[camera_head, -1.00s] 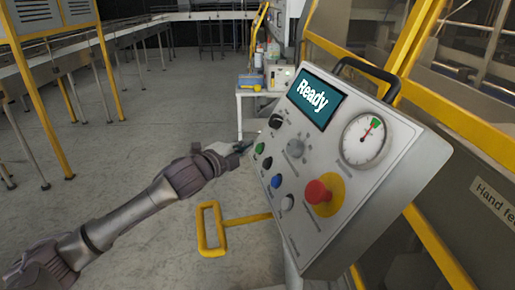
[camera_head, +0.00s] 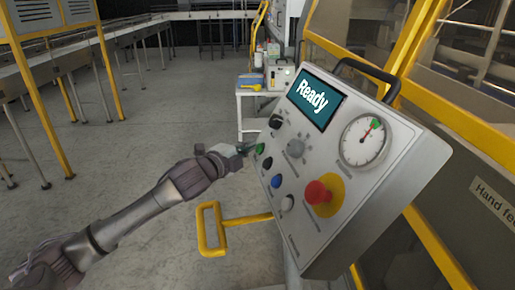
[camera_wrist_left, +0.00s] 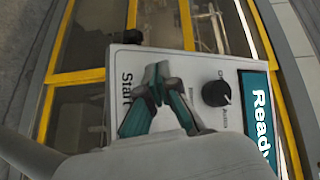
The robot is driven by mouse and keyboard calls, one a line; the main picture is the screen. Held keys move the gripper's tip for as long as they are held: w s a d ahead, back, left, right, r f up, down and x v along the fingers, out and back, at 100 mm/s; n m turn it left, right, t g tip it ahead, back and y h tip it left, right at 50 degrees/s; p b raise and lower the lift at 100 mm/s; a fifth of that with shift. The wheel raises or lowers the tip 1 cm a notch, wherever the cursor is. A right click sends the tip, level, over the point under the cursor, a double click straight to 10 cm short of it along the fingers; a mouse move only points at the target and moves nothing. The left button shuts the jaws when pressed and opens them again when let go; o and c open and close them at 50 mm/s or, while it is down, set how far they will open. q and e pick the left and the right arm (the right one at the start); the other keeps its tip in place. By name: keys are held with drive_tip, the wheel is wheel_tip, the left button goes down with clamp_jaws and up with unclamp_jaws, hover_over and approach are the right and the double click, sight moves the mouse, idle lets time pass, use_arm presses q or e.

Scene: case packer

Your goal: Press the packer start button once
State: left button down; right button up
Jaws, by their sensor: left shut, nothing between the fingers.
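The packer control panel (camera_head: 330,190) is a tilted grey box with a screen (camera_head: 314,101) that reads "Ready". A green button (camera_head: 260,149) sits at its left edge, above another dark green button (camera_head: 267,163). My left gripper (camera_head: 246,148) is shut and empty, its tip right beside the green button; I cannot tell whether it touches. In the left wrist view the shut fingers (camera_wrist_left: 158,80) cover the spot beside the label "Start" (camera_wrist_left: 126,92), so the button there is hidden. My right gripper is not in view.
A red emergency-stop knob (camera_head: 318,191) on a yellow plate, a blue button (camera_head: 276,181), a white button (camera_head: 287,202), knobs and a gauge (camera_head: 365,139) share the panel. A yellow bar (camera_head: 212,230) juts out below.

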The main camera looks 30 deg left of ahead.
use_arm(q)
drive_tip(key=shift+w+d+f, duration=0.2)
drive_tip(key=shift+d, duration=0.05)
idle(0.4)
idle(0.3)
drive_tip(key=shift+s+a+r+p, duration=0.4)
drive_tip(key=shift+s+a, duration=0.1)
drive_tip(key=s+a+r, duration=0.1)
drive_tip(key=s+a+r+p, duration=0.1)
drive_tip(key=s+a, duration=0.1)
drive_tip(key=shift+r, duration=0.25)
idle(0.3)
idle(0.8)
